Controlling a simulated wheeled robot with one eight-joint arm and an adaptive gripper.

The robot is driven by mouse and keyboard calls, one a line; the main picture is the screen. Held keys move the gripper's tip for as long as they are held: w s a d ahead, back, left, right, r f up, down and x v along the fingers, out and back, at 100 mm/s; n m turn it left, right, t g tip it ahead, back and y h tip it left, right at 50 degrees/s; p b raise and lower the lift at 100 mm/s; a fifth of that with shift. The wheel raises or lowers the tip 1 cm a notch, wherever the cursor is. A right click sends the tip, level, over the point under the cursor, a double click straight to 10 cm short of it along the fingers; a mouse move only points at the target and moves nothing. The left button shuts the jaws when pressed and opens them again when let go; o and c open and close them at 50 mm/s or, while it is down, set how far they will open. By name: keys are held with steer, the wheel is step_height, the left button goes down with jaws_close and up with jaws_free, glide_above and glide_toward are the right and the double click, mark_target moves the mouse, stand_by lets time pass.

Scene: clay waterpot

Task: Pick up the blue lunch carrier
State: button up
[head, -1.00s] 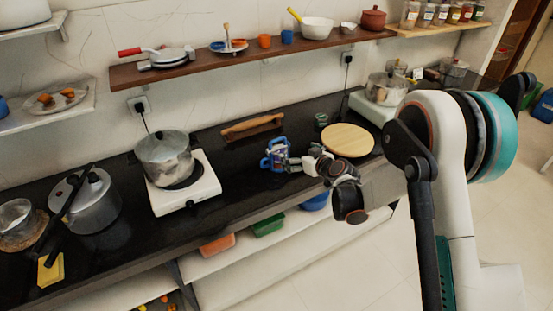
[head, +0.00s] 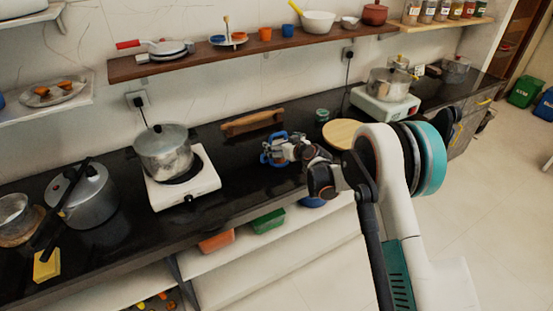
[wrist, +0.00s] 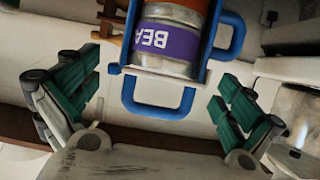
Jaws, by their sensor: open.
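The blue lunch carrier (head: 266,157) stands on the black counter in the head view, partly hidden behind my gripper (head: 285,152). In the wrist view the carrier (wrist: 166,70) shows a blue frame with loop handles around metal tins, one with a purple label lettered "BEA" and an orange section above it. My gripper (wrist: 160,80) is open in the wrist view. One green-padded finger is on each side of the carrier, with visible gaps between the pads and the frame. The carrier's far end is cut off at the top of the wrist view.
A round wooden board (head: 341,132) is to the right, partly behind my arm. A pot (head: 163,152) on a white stove (head: 207,182) stands to the left. The counter between stove and carrier is clear.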

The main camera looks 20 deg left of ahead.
steer(key=shift+x, duration=0.95)
steer(key=shift+r, duration=0.1)
steer(key=c, duration=1.5)
